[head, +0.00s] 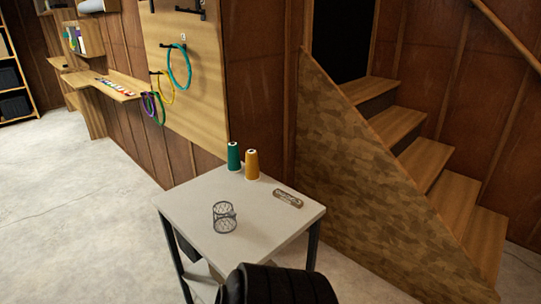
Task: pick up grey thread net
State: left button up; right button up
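The grey thread net (225,218) is a small open mesh cylinder. It rests on the pale top of a small table (267,226), left of the middle of the tabletop. Nothing is touching it. A black rounded part, which looks like part of me, shows at the bottom edge of the head view, in front of the table. Neither of my grippers can be made out.
A green thread cone (234,157) and an orange thread cone (252,165) stand at the table's back corner. Wooden stairs (425,160) rise behind. Coloured hoops (179,68) hang on a board. Open floor lies left.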

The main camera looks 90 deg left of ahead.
aim_at(232, 214)
jog(key=i+j+u, duration=0.1)
jog(key=i+u, duration=0.2)
jog(key=u, duration=0.2)
jog(key=i+u, duration=0.25)
jog(key=u, duration=0.25)
jog(key=i+u, duration=0.3)
jog(key=u, duration=0.2)
jog(key=i+l+u, duration=0.25)
jog(key=u, duration=0.25)
jog(key=i+u, duration=0.25)
jog(key=u, duration=0.25)
jog(key=i+l+u, duration=0.15)
jog(key=u, duration=0.35)
jog(key=i+l+u, duration=0.15)
jog(key=l+u, duration=0.15)
jog(key=u, duration=0.15)
jog(key=i+l+u, duration=0.15)
jog(key=l+u, duration=0.15)
jog(key=u, duration=0.2)
